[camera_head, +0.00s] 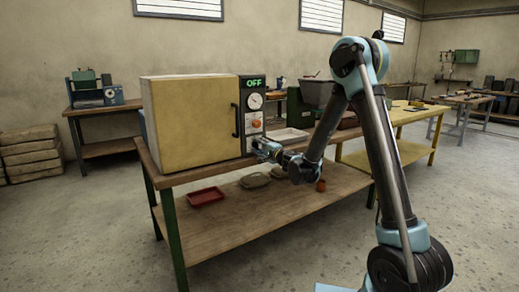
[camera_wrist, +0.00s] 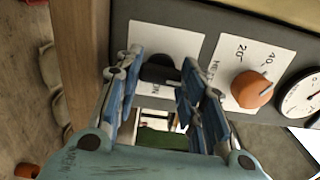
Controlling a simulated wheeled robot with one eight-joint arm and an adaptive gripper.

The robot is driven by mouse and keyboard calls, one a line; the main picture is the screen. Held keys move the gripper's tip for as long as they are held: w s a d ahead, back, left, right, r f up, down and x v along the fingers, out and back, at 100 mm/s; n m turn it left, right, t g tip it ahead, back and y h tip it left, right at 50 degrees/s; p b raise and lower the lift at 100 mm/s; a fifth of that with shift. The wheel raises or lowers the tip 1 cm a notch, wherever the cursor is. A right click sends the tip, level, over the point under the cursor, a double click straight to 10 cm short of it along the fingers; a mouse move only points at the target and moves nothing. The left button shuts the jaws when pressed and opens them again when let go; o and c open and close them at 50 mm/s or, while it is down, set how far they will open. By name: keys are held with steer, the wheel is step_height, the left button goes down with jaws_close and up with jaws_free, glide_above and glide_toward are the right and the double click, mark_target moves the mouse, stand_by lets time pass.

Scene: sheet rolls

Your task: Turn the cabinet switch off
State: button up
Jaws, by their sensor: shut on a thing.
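The cabinet (camera_head: 192,118) is a yellow box with a dark control panel on its right, standing on a wooden bench. A green display (camera_head: 254,83) at the panel's top reads OFF. The switch (camera_wrist: 160,70) is a black knob on a white label in the wrist view; its lettering is partly covered. My gripper (camera_head: 262,147) is at the panel's lower end, and in the wrist view its blue fingers (camera_wrist: 154,78) lie on both sides of the knob, shut on it. In the head view the gripper hides the switch.
An orange knob (camera_wrist: 252,90) sits beside the switch, with a round white dial (camera_wrist: 303,98) beyond it. A pale tray (camera_head: 289,136) stands on the bench right of the cabinet. A red tray (camera_head: 206,197) lies on the lower shelf. Open floor lies in front.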

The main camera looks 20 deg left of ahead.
steer(key=shift+s, duration=0.15)
stand_by(0.4)
steer(key=o, duration=1)
steer(key=shift+f, duration=0.1)
steer(key=shift+o, duration=0.2)
steer(key=v, duration=1.2)
